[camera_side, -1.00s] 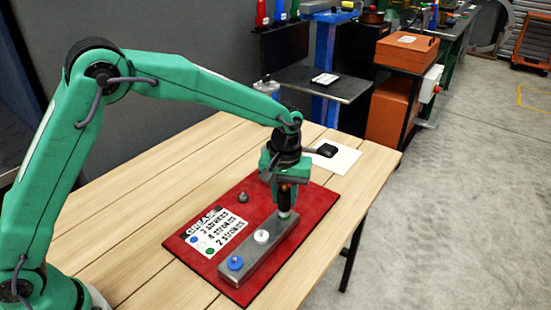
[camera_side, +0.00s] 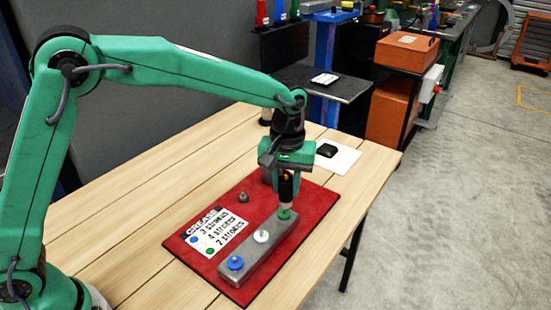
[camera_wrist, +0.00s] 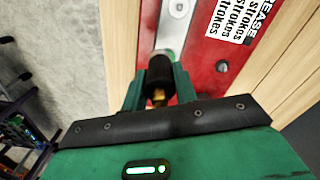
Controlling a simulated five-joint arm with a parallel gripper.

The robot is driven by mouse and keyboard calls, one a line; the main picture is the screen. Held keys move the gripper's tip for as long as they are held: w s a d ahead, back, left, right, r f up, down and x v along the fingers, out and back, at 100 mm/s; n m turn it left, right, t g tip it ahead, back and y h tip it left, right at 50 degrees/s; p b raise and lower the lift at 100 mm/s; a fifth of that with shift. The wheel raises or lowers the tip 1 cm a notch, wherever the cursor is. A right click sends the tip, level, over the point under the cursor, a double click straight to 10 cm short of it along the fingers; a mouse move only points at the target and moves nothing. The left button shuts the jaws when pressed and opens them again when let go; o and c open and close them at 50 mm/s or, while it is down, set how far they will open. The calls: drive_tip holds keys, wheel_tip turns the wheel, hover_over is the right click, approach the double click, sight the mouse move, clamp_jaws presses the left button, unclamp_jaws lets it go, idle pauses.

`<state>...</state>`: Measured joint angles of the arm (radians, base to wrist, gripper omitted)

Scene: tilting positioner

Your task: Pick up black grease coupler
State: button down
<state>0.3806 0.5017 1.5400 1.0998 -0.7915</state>
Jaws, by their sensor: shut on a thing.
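My gripper (camera_side: 287,178) is shut on the black grease coupler (camera_side: 286,190). It holds the coupler upright above the far end of the grey metal block (camera_side: 262,254). The coupler's lower tip is just over the green fitting (camera_side: 285,214); I cannot tell whether they touch. In the wrist view the coupler (camera_wrist: 159,72) sits between the two green fingers, with a brass part below it. The block also carries a white fitting (camera_side: 262,236) and a blue fitting (camera_side: 235,263).
The block lies on a red mat (camera_side: 213,274) on a wooden table (camera_side: 130,247). A printed grease card (camera_side: 217,232) and a small grey fitting (camera_side: 243,197) are on the mat. A black object (camera_side: 327,150) lies on a white sheet (camera_side: 344,160) behind.

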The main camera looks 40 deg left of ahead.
drive_tip(key=s+d+r, duration=0.5)
drive_tip(key=s, duration=0.1)
drive_tip(key=shift+s+d+r, duration=0.15)
drive_tip(key=shift+s+d, duration=0.2)
drive_tip(key=shift+s, duration=0.05)
idle(0.3)
